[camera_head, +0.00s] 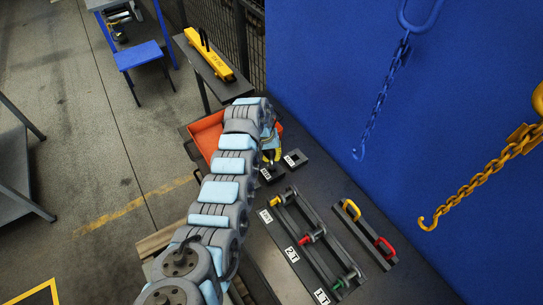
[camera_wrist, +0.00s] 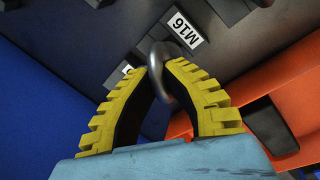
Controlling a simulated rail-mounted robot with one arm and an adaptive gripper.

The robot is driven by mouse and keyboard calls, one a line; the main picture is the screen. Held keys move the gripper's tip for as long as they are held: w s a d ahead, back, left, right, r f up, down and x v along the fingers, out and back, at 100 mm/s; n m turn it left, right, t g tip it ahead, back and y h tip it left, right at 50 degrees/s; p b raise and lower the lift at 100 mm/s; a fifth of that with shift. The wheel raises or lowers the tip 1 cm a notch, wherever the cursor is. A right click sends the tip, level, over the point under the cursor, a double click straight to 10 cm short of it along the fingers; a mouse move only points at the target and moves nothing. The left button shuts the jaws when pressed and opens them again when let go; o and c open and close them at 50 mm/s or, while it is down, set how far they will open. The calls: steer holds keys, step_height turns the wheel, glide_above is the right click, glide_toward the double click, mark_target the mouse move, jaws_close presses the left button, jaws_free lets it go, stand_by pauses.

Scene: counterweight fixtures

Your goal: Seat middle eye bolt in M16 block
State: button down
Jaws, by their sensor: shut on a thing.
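In the wrist view my gripper (camera_wrist: 162,72) has its two yellow ridged fingers closed on a grey eye bolt (camera_wrist: 154,58). The bolt's ring shows between the fingertips; its shank is not clearly visible. A white M16 label (camera_wrist: 183,27) lies close beyond the ring, by dark block shapes at the top of the view. I cannot tell whether the bolt touches a block. In the head view my gripper (camera_head: 272,156) is mostly hidden by my arm, near two small dark blocks, the nearer block (camera_head: 274,175) and the farther block (camera_head: 296,157).
Chains (camera_head: 476,180) hang at right before a blue wall.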

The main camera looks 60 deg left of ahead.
steer(key=shift+f+b, duration=0.8)
steer(key=shift+f, duration=0.75)
steer(key=c, duration=1.1)
jaws_free()
steer(key=shift+c, duration=0.2)
steer(key=shift+r, duration=0.15)
step_height(320, 180, up, 12)
steer(key=s, duration=0.2)
steer(key=shift+a+f, duration=0.25)
steer(key=shift+a, duration=0.2)
